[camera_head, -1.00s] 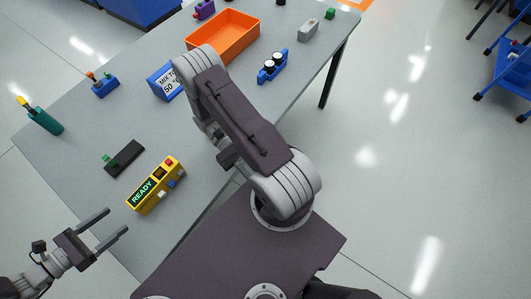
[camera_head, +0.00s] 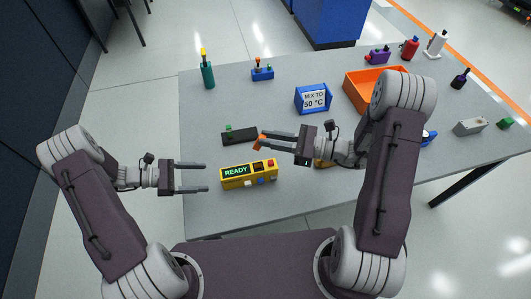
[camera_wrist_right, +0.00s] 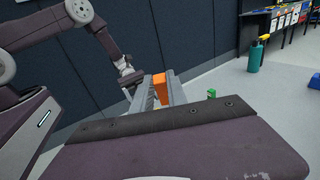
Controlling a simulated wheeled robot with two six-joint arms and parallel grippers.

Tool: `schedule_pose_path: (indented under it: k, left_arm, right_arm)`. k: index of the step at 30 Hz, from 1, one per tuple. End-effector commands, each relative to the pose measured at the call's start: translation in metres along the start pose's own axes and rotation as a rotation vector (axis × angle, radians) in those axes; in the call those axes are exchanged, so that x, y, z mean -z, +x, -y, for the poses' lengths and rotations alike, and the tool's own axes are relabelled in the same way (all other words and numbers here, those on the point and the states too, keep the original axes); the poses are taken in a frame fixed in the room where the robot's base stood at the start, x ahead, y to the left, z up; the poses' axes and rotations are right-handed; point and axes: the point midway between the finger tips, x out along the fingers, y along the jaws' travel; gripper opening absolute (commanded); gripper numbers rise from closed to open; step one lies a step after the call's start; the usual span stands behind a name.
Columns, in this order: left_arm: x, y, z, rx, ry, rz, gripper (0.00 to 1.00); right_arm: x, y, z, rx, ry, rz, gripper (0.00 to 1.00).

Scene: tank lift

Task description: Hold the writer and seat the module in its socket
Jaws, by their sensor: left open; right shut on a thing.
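The yellow writer (camera_head: 249,175) lies near the table's front edge, with a green READY display and red, blue and white buttons. A dark patch on its top may be the socket; I cannot tell. My right gripper (camera_head: 262,142) is shut on an orange module (camera_head: 258,144), held above and behind the writer, apart from it. In the right wrist view the module (camera_wrist_right: 160,90) stands between the two fingers. My left gripper (camera_head: 206,179) is open and empty, just left of the writer, its fingers pointing toward it.
A dark board (camera_head: 240,138) with a green part lies behind the writer. A yellowish thing under my right gripper is mostly hidden.

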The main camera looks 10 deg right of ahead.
Motion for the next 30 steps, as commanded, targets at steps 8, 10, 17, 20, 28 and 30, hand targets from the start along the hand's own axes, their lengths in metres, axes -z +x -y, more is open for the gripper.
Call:
schedule_pose_path:
  k: [8, 10, 17, 20, 28, 30]
  left_arm:
    - [0.000, 0.050, 0.002, 0.007, -0.002, 0.001, 0.69]
    - [0.000, 0.067, 0.002, 0.008, -0.001, 0.001, 0.69]
    - [0.000, 0.107, 0.001, 0.004, 0.000, 0.000, 0.69]
    - [0.000, 0.116, 0.001, 0.002, 0.000, 0.000, 0.69]
    - [0.000, 0.119, 0.000, 0.000, 0.000, 0.000, 0.69]
    - [0.000, 0.119, 0.000, 0.000, 0.000, 0.000, 0.61]
  right_arm:
    - [0.000, 0.000, 0.000, -0.003, -0.001, 0.000, 0.00]
    - [0.000, 0.000, 0.000, -0.003, -0.001, 0.000, 0.00]
    - [0.000, 0.000, -0.001, -0.004, -0.001, 0.000, 0.00]
    - [0.000, 0.000, -0.001, -0.004, -0.001, 0.000, 0.00]
    - [0.000, 0.000, -0.001, -0.004, -0.001, 0.000, 0.00]
    - [0.000, 0.000, -0.001, -0.004, -0.001, 0.000, 0.00]
